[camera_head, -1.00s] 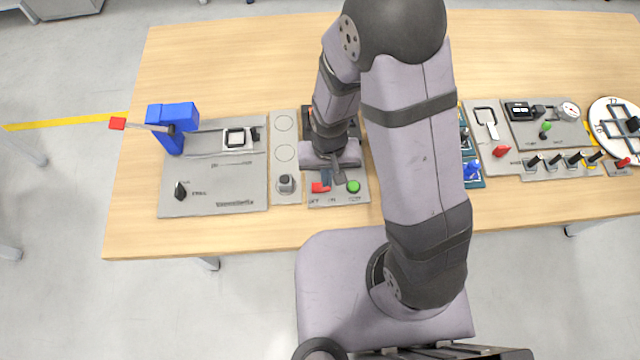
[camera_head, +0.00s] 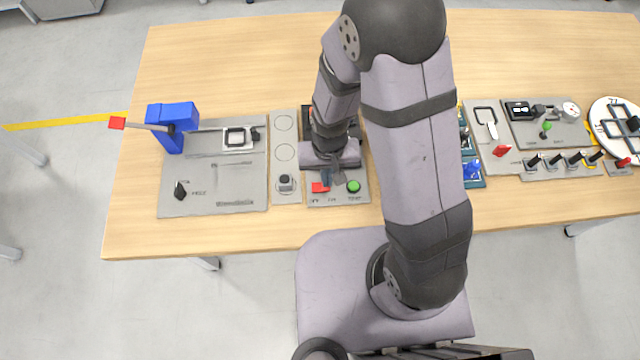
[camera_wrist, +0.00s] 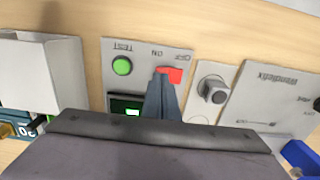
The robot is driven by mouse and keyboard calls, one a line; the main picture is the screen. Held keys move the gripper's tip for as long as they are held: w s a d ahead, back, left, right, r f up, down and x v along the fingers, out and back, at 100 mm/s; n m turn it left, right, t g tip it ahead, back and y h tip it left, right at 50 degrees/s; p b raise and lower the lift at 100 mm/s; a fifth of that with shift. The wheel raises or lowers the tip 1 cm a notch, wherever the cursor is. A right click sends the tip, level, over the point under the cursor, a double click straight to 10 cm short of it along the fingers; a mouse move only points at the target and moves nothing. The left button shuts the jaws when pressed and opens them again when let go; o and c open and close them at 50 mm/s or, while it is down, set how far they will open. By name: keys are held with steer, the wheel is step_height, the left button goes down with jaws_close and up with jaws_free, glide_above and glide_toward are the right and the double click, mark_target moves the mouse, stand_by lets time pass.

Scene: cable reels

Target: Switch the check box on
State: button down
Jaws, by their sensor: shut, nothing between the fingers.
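The check box (camera_head: 350,197) is a grey panel with a red switch (camera_head: 319,187) and a green TEST button (camera_head: 353,186). In the wrist view its face (camera_wrist: 138,58) shows upside down, with the labels TEST, ON and OFF, the red switch (camera_wrist: 170,75) at the OFF side, and the green button (camera_wrist: 122,66). A dark display with a lit patch (camera_wrist: 131,112) is partly hidden by my gripper. My gripper (camera_wrist: 165,78) is shut and empty, its tips at the red switch on its ON side. I cannot tell whether they touch it.
A panel with a grey knob (camera_head: 285,183) stands directly left of the check box. Further left is a panel with a blue post (camera_head: 172,125) and a black knob (camera_head: 180,190). Right of my arm are panels with levers (camera_head: 555,160) and a round white board (camera_head: 615,120).

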steer(key=shift+f+b, duration=0.45)
steer(key=shift+f, duration=0.25)
steer(key=shift+r, duration=0.1)
step_height(320, 180, up, 7)
steer(key=p, duration=0.6)
steer(key=shift+p, duration=0.35)
stand_by(1.4)
